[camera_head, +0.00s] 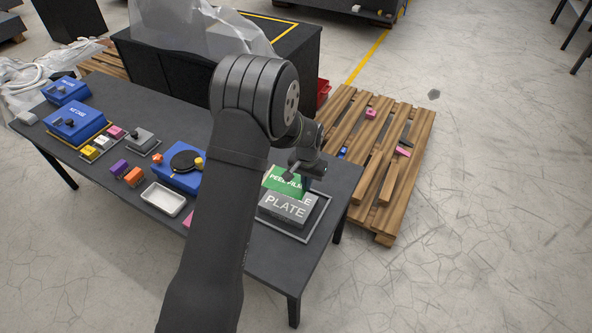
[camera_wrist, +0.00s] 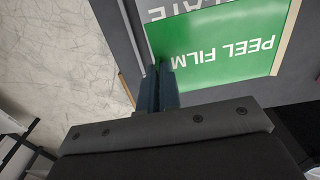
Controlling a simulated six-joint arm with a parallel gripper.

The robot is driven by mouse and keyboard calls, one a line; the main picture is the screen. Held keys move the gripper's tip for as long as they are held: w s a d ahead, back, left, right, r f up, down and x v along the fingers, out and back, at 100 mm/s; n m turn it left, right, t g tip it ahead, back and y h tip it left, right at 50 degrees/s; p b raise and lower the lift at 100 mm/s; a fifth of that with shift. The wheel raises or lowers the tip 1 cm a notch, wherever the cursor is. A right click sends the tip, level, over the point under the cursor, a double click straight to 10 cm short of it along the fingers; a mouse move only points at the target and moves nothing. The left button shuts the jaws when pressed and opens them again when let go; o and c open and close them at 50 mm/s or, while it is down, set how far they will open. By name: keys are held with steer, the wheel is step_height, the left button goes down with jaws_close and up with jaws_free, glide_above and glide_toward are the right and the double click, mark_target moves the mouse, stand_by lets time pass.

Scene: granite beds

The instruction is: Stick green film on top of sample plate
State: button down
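The green film (camera_head: 284,181), marked PEEL FILM, is over the back part of the grey sample plate (camera_head: 284,208), marked PLATE. In the wrist view the film (camera_wrist: 215,50) spans much of the upper right, with a tan strip along its right edge. A grey piece of the plate (camera_wrist: 163,7) shows beyond it. My gripper (camera_wrist: 160,75) has its fingers close together at the film's left edge and appears shut on it. In the head view the fingers are mostly hidden behind my wrist. I cannot tell whether the film touches the plate.
The plate is in a grey-rimmed tray (camera_head: 314,224) at the dark table's right end. Blue devices (camera_head: 75,124), colored blocks (camera_head: 133,176) and a white dish (camera_head: 163,198) stand to the left. A wooden pallet (camera_head: 385,155) with small items lies on the floor at right.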

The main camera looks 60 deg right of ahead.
mark_target(307, 208)
steer(key=shift+s+a+m, duration=0.3)
steer(key=shift+s, duration=0.05)
steer(key=shift+f, duration=4.55)
steer(key=shift+f, duration=0.45)
steer(key=c, duration=1.6)
jaws_free()
steer(key=shift+o, duration=0.2)
steer(key=shift+r, duration=0.1)
step_height(307, 208, up, 17)
